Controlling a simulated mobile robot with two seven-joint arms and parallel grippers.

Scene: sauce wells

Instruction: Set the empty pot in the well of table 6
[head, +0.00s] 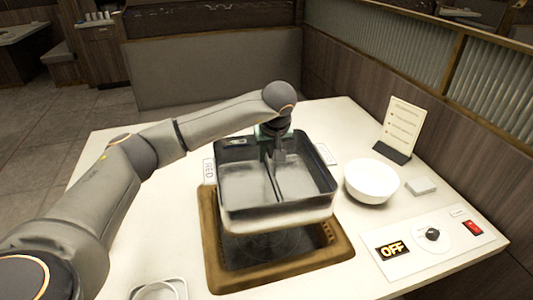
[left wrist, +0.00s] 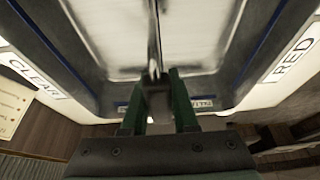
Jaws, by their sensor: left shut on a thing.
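The empty pot (head: 245,185) is a square grey metal pot with a divider making two compartments; both look empty. My left gripper (head: 278,150) comes down at the pot's far side and is shut on it, at the far end of the divider. In the left wrist view its green fingers (left wrist: 157,100) stand either side of the divider end, and the pot (left wrist: 195,40) fills the top. The pot hangs roughly level above the well (head: 270,248), which has a brown frame (head: 213,262). The pot hides the well's far part. My right gripper is not in view.
A white bowl (head: 371,182), a menu stand (head: 403,125) and a small white block (head: 421,186) stand right of the well. A control panel (head: 410,262) with an OFF sign, dial and red switch lies front right. A RED label (head: 209,171) lies left of the pot.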

